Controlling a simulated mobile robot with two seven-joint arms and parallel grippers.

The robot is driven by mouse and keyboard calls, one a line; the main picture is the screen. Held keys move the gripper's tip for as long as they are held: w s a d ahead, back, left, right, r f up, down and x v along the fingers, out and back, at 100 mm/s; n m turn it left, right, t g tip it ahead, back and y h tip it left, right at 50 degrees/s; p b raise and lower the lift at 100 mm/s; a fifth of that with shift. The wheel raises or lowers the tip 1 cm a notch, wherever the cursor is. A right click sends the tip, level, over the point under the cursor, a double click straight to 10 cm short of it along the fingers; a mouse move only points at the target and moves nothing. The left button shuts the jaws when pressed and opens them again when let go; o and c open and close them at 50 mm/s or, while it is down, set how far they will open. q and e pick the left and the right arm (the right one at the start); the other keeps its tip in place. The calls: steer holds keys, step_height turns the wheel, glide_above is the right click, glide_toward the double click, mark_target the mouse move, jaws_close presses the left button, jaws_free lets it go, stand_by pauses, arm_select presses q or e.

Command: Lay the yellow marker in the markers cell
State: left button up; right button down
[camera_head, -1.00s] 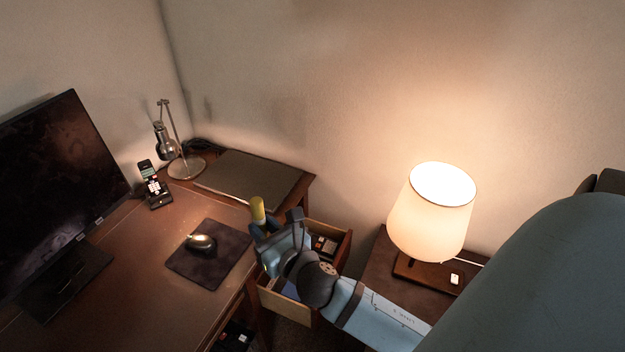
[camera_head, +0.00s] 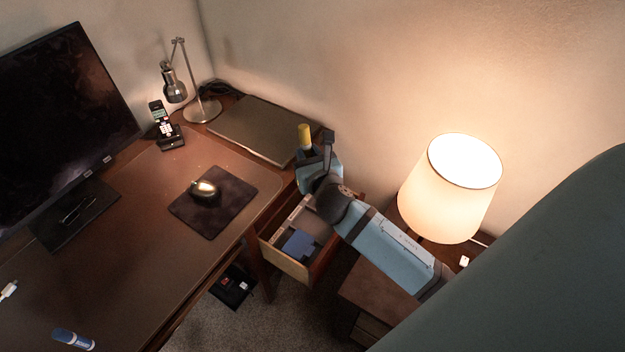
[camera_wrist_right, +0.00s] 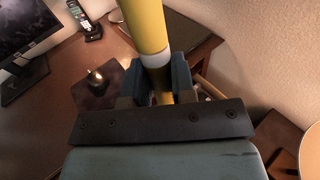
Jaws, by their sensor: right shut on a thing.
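The yellow marker (camera_head: 304,136) is held upright in my right gripper (camera_head: 316,150), above the back right corner of the desk. In the right wrist view the marker (camera_wrist_right: 146,25) is yellow with a pale band, and the right gripper's fingers (camera_wrist_right: 156,82) are shut on it. An open drawer (camera_head: 290,262) with compartments is below and left of my right wrist. A blue item (camera_head: 301,244) lies in it. My arm hides the drawer's right part, and I cannot tell which compartment is the markers cell. My left gripper is not in view.
The desk holds a monitor (camera_head: 62,120), a mouse (camera_head: 203,190) on a dark mat (camera_head: 238,188), a phone (camera_head: 165,125), a metal lamp (camera_head: 175,90), a closed laptop (camera_head: 262,128) and a blue-and-white marker (camera_head: 73,339). A lit lamp (camera_head: 447,190) stands right of my arm.

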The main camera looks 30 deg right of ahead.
steer(key=w+d+f+m+g+h+b, duration=0.2)
steer(key=w+d+f+m+g+b, duration=0.1)
steer(key=d+f+m+g, duration=0.6)
steer(key=w+d+f+m+g+h+b, duration=0.15)
steer(key=w+d+f+m+g, duration=0.25)
steer(key=d+f+m+g, duration=0.45)
steer(key=a+f+m+y+b, duration=0.2)
steer(key=a+f+m+y, duration=0.2)
steer(key=f, duration=0.5)
steer(key=a+f+m+t+y+b, duration=0.1)
steer(key=a+f+m+y+b, duration=0.2)
steer(key=a+f+m+y, duration=0.2)
steer(key=a+f+m, duration=0.2)
steer(key=a+f, duration=0.1)
steer(key=f, duration=0.1)
steer(key=shift+f, duration=0.2)
steer(key=shift+s+m, duration=0.1)
steer(key=shift+m, duration=0.15)
